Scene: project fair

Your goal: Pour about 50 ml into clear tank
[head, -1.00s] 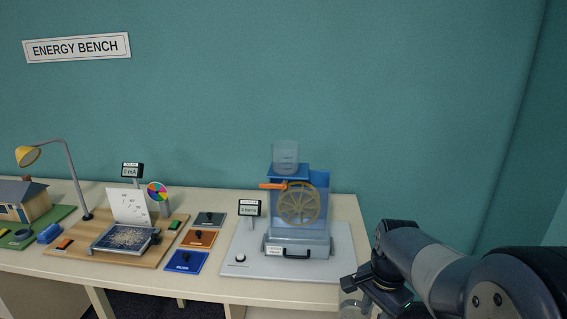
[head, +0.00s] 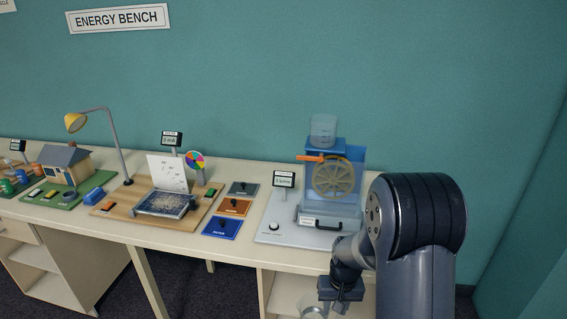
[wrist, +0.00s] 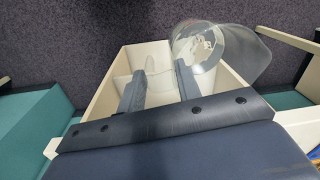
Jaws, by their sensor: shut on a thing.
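The clear tank (head: 323,130) sits upright on the blue top of the water-wheel stand (head: 338,180) in the head view. It has faint markings; any water level in it is too faint to tell. My gripper (head: 340,292) is low in front of the bench, below the stand. It is shut on a clear jug (head: 313,312), cut off by the bottom edge of the head view. In the wrist view the jug (wrist: 240,58) shows beyond the fingers (wrist: 158,82), with a clear part between them, perhaps its handle. Its contents cannot be told.
The bench (head: 185,238) edge and its open shelf unit (wrist: 115,78) are close to my gripper. A grey base board (head: 275,238) carries the stand, a small display (head: 284,180) and a knob. Coloured plates (head: 222,228) and a solar panel set lie to the left.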

